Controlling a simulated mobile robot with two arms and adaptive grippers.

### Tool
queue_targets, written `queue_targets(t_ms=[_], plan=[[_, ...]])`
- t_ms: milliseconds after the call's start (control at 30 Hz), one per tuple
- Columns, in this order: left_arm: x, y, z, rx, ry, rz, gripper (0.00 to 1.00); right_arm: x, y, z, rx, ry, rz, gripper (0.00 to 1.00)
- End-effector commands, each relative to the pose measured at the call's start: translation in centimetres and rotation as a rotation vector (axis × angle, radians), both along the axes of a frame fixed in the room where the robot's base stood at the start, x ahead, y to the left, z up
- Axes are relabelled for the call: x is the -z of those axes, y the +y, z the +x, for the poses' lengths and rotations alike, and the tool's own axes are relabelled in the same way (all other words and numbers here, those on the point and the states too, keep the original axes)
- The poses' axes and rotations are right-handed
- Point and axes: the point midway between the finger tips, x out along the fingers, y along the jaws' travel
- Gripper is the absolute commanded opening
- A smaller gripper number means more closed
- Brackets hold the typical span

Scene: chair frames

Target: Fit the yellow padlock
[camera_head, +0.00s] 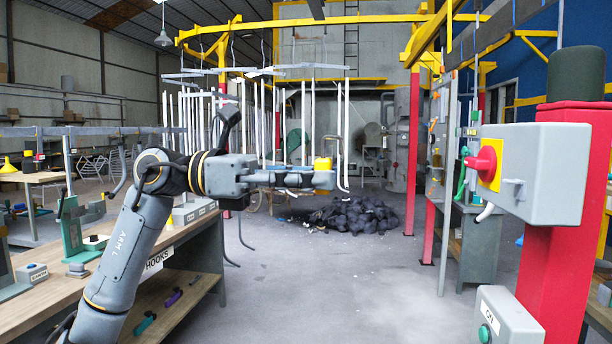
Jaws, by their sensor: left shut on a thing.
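My left gripper (312,179) is at the end of the arm that comes in from the left. It is shut on the yellow padlock (322,163), a small yellow block at its fingertips, held in mid-air near the middle of the view. A grey switch box (540,165) stands on a red post at the right, with a red rotary handle (481,165) on a yellow plate and a small metal hasp (512,188) beside it. The padlock is well to the left of the box, apart from it. My right gripper is not in view.
A workbench (190,236) with clamps and small boxes stands at the left, with a shelf below. A box with a green button (486,333) is at the lower right. White rods hang behind my gripper. A dark heap (352,215) lies on the otherwise open floor.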

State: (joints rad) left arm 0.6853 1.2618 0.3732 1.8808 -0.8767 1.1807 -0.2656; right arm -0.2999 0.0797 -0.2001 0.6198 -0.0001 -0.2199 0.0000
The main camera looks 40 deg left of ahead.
Motion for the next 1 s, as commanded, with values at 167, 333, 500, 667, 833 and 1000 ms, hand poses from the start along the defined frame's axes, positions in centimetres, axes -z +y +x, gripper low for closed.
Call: queue_targets(t_ms=[167,333,500,667,833,1000], plan=[[-0.6,-2.5,1.6,0.003,0.002,0.001,0.0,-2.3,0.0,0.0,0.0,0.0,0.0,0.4],[-0.8,-5.1,3.3,0.004,0.001,0.0,0.0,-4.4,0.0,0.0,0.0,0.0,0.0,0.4],[-0.9,-7.6,5.1,0.004,0.002,0.0,0.0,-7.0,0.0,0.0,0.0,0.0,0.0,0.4],[-1.0,-10.0,6.7,0.004,0.002,0.0,0.0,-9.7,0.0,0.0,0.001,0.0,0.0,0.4],[-1.0,-12.4,8.3,0.004,0.001,-0.002,0.0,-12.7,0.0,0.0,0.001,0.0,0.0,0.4],[-1.0,-14.7,9.8,0.004,0.0,-0.004,0.0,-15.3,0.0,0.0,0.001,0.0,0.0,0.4]])
